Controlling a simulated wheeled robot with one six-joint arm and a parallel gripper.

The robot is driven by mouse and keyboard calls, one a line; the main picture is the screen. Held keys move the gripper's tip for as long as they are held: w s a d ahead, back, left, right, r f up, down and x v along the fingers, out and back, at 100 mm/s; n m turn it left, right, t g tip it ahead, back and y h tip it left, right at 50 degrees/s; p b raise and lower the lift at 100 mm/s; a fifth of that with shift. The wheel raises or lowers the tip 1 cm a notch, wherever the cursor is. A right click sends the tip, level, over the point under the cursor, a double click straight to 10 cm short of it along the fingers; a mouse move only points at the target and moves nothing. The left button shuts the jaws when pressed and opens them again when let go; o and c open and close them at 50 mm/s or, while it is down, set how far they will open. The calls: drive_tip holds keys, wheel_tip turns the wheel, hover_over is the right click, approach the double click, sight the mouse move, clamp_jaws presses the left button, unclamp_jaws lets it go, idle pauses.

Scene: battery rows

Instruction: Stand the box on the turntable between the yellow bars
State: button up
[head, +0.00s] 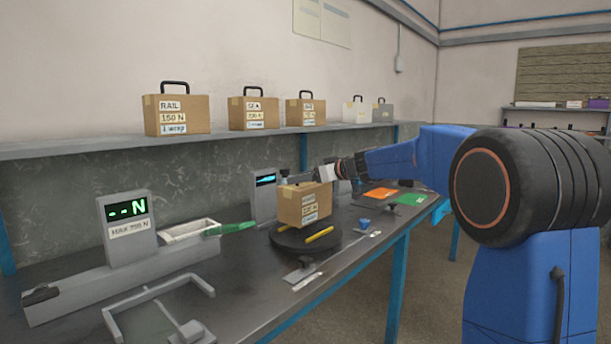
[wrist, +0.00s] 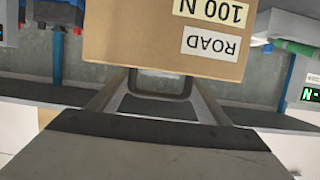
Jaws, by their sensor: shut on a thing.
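The brown cardboard box (head: 304,205) with white and yellow labels is upright over the dark round turntable (head: 290,240). In the wrist view the box (wrist: 130,40) shows upside-down labels reading "100 N" and "ROAD". My gripper (head: 325,174) is at the top of the box and shut on its dark handle (wrist: 160,85). One yellow bar (head: 320,235) lies on the turntable to the right of the box's base, and another (head: 280,219) shows at its left. I cannot tell whether the box's underside touches the turntable or hangs just above it.
A display stand (head: 127,217) and a grey U-shaped frame (head: 160,310) stand at the left of the bench. A smaller display (head: 263,195) is behind the turntable. Several handled boxes (head: 178,115) stand on the wall shelf. Orange (head: 382,194) and green mats lie farther along.

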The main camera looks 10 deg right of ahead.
drive_tip(key=shift+f, duration=2.4)
drive_tip(key=o, duration=2.1)
drive_tip(key=shift+f, duration=0.1)
drive_tip(key=shift+c, duration=0.2)
